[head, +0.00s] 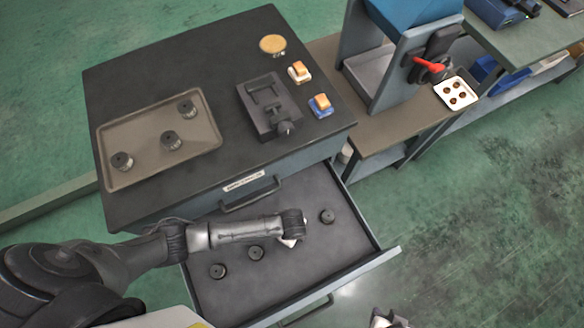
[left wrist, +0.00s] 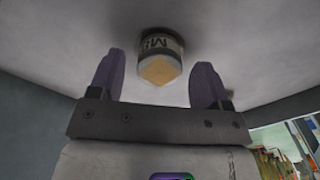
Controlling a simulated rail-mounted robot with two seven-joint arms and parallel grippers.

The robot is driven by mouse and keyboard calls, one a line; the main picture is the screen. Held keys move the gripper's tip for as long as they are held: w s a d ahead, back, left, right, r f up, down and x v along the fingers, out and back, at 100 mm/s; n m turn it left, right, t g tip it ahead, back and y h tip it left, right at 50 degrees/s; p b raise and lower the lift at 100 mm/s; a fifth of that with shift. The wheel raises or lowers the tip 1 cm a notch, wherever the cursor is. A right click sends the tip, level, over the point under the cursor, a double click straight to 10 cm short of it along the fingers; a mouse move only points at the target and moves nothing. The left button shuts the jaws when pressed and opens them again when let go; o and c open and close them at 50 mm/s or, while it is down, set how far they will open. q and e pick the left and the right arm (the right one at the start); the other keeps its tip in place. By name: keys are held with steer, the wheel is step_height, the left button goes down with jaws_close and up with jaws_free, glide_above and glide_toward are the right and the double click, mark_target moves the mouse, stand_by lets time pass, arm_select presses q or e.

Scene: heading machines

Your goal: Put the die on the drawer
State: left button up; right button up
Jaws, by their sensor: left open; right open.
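The drawer (head: 300,262) is pulled out from the dark cabinet. My right gripper (head: 388,320) is partly in view at the bottom edge, apart from the drawer.
On the cabinet top stand a tray (head: 110,180) with three dark dies, a vise (head: 265,105), a round tan disc (head: 272,44) and two small orange-topped blocks. A blue-grey machine (head: 395,60) with a red lever stands at the right. The floor at lower right is clear.

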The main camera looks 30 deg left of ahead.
arm_select(q)
steer(key=shift+r+p, duration=2)
steer(key=shift+p, duration=0.35)
steer(key=shift+s+d+r, duration=0.15)
steer(key=shift+d+r, duration=0.1)
steer(key=shift+d, duration=0.05)
steer(key=s+r+n+t+h, duration=0.2)
steer(key=s+r+n, duration=0.1)
steer(key=r+n, duration=0.55)
steer(key=s+a+r+n+y, duration=0.1)
steer(key=s+a+r+n, duration=0.2)
steer(key=a+r, duration=0.3)
steer(key=s+a+r+n+t, duration=0.1)
steer(key=s+a+r+n, duration=0.2)
steer(key=a+r, duration=0.3)
steer(key=shift+a+r+n+t+y, duration=0.3)
steer(key=shift+a+r+n+y, duration=0.15)
steer(key=shift+n, duration=0.2)
